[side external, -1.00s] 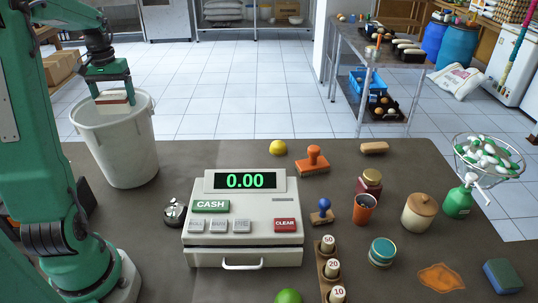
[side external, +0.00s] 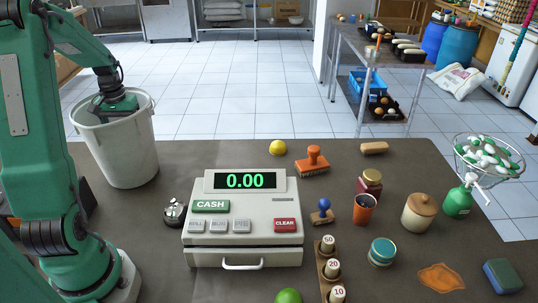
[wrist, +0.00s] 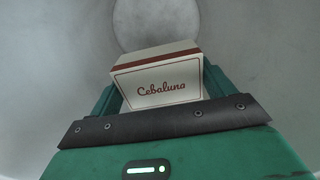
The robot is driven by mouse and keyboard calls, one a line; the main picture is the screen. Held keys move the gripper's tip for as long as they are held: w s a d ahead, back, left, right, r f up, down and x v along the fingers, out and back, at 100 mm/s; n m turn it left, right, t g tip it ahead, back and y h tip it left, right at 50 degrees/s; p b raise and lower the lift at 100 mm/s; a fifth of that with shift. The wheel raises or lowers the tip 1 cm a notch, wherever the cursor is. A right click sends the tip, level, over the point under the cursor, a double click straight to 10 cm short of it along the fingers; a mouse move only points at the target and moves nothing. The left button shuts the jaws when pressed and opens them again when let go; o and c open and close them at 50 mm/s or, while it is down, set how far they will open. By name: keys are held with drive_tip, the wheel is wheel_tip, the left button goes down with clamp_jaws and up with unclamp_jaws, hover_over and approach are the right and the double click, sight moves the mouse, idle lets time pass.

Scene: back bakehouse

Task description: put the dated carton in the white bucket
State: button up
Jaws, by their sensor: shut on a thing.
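In the wrist view, my gripper (wrist: 158,95) is shut on a carton (wrist: 158,82), with a green finger at each side. The carton is white with a dark red stripe and the word "Cebaluna". No date shows on the face in view. It is inside the bucket, above the round bucket floor (wrist: 155,22), with grey walls around it.
The cash register (side external: 243,225) stands mid-counter, with a bell (side external: 174,212) to its left. Stamps, jars, a cup and a green pump bottle (side external: 460,198) fill the right side. The counter just right of the bucket is clear.

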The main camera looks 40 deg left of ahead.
drive_tip(key=shift+f, duration=2.35)
drive_tip(key=shift+f, duration=2.2)
drive_tip(key=shift+f, duration=0.15)
drive_tip(key=o, duration=0.8)
drive_tip(key=shift+c, duration=0.2)
wheel_tip(320, 180, up, 12)
drive_tip(key=shift+r, duration=0.15)
